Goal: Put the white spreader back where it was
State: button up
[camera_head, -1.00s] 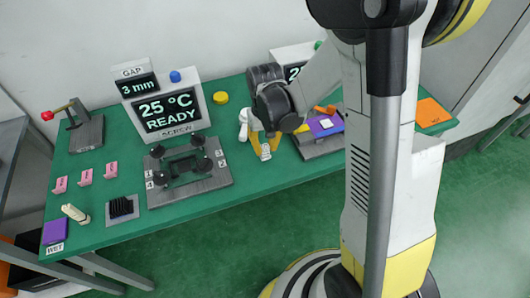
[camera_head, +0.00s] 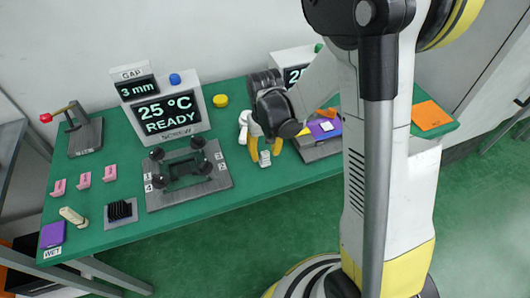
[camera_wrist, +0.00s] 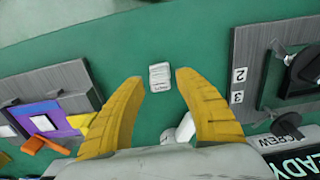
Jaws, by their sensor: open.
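A small white ribbed piece (camera_wrist: 160,77), which looks like the white spreader, shows against the green table between my fingertips in the wrist view. It also shows low between the yellow fingers in the head view (camera_head: 265,159). My gripper (camera_wrist: 160,76) is open, with one finger on each side of the piece and gaps between. Whether the piece lies flat on the table or stands on end is hard to tell.
A white object (camera_head: 244,119) stands close behind my gripper. The grey plate with black knobs (camera_head: 215,183) lies to the left, and a fixture with a purple pad (camera_head: 320,130) to the right. A cream piece (camera_head: 72,216) lies at far left.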

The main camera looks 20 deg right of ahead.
aim_at(265, 154)
notch_tip(265, 154, up, 12)
jog(key=p, duration=0.4)
jog(key=s+r+t, duration=0.7)
jog(key=s+r, duration=0.5)
jog(key=shift+s+r, duration=0.25)
jog(key=shift+s, duration=0.1)
